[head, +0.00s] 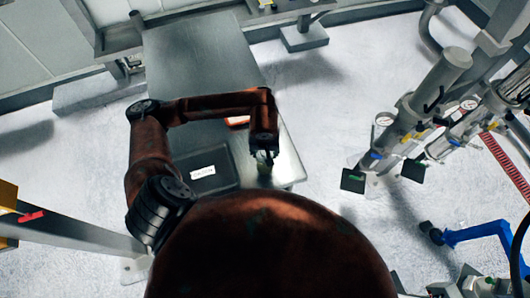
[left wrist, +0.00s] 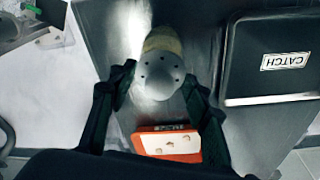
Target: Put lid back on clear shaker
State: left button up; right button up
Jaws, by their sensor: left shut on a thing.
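My left gripper (left wrist: 160,78) has its fingers on either side of a grey domed lid (left wrist: 160,76) with small holes, and is shut on it. Just beyond the lid in the left wrist view is a rounded body with pale yellowish contents (left wrist: 162,40), apparently the clear shaker. The lid overlaps it in the picture; I cannot tell whether the two touch. In the head view my left gripper (head: 264,158) is over the near right part of the metal table, and the lid and shaker are too small to make out. My right gripper is not in view.
A dark tray labelled CATCH (left wrist: 232,98) lies beside the gripper; it also shows in the head view (head: 225,184). An orange-red block (left wrist: 170,153) is close by. The metal table (head: 205,65) is clear at its far end. Pipework (head: 430,85) stands to the right.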

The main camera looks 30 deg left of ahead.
pick_arm(q)
jog(key=o, duration=0.9)
jog(key=shift+o, duration=0.2)
jog(key=o, duration=0.4)
jog(key=shift+o, duration=0.2)
jog(key=shift+r, duration=0.15)
jog(key=shift+r, duration=0.45)
jog(key=shift+r+p, duration=1)
jog(key=shift+r, duration=1.95)
jog(key=shift+c, duration=0.7)
